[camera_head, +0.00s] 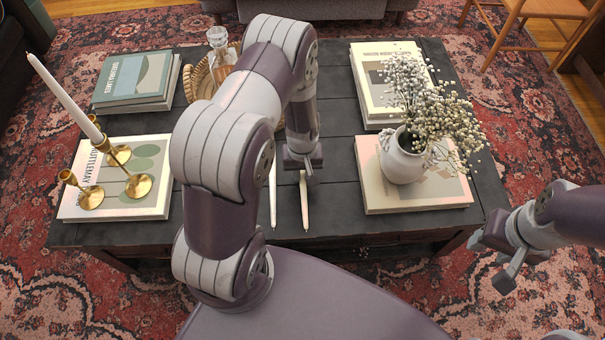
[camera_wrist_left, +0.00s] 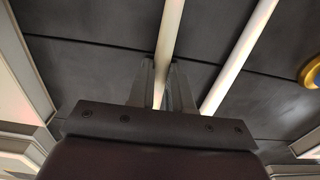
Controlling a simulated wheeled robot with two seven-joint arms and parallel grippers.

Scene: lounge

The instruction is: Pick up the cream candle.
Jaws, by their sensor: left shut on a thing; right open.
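The cream candle (camera_head: 305,208) is a slim taper at the middle of the dark table. My left gripper (camera_head: 304,176) is shut on it; in the left wrist view the cream candle (camera_wrist_left: 171,38) runs between the two fingers (camera_wrist_left: 161,88). I cannot tell whether it touches the table. A whiter taper (camera_head: 273,200) lies beside it, to the left in the head view; the left wrist view also shows this white taper (camera_wrist_left: 238,57), apart from the fingers. My left arm hides part of both candles in the head view. My right gripper (camera_head: 493,262) is open and empty, off the table's right front corner.
Brass candle holders (camera_head: 138,185), one with an upright white candle (camera_head: 65,95), stand on a book (camera_head: 150,206) at left. A white vase (camera_head: 402,158) with dried flowers stands on a book at right. A decanter (camera_head: 220,55) and wicker tray (camera_head: 197,82) are behind.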

